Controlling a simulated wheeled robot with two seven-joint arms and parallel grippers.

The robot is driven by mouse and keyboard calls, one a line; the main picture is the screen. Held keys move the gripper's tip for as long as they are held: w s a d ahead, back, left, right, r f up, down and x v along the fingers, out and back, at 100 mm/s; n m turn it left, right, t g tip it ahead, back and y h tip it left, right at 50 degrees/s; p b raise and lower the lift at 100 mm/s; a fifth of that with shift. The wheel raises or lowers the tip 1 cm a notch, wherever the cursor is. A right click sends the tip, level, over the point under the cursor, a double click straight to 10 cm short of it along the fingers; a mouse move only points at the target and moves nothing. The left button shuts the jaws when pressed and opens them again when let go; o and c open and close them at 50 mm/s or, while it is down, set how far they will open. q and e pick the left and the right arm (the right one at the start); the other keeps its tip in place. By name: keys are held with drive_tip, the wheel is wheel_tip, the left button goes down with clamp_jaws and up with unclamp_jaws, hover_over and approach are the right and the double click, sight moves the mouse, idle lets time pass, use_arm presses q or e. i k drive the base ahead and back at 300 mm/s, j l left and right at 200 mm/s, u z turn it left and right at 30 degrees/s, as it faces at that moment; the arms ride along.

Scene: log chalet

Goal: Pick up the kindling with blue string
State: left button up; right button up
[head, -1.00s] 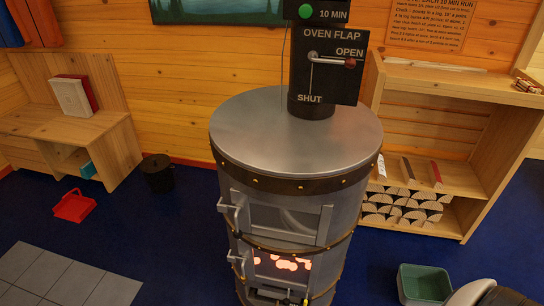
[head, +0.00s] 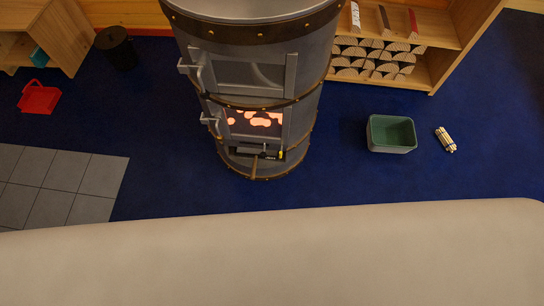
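A small bundle of pale sticks (head: 445,139), which looks like kindling, lies on the blue floor just right of a green bin. It has a dark band around it, but it is too small to tell the string's colour. It lies at a slant and nothing touches it. Neither of my grippers is in view.
The green bin (head: 391,146) stands open on the floor. The round metal stove (head: 250,70) glows at centre, with handles sticking out at its left. A wooden shelf (head: 440,70) with split logs stands behind. Grey tiles (head: 60,185) and a red pan (head: 39,97) are at left.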

sight(447, 142)
drive_tip(key=z, duration=1.85)
drive_tip(key=i+l, duration=0.1)
drive_tip(key=i, duration=0.2)
drive_tip(key=i+l+u, duration=0.1)
drive_tip(key=i, duration=0.25)
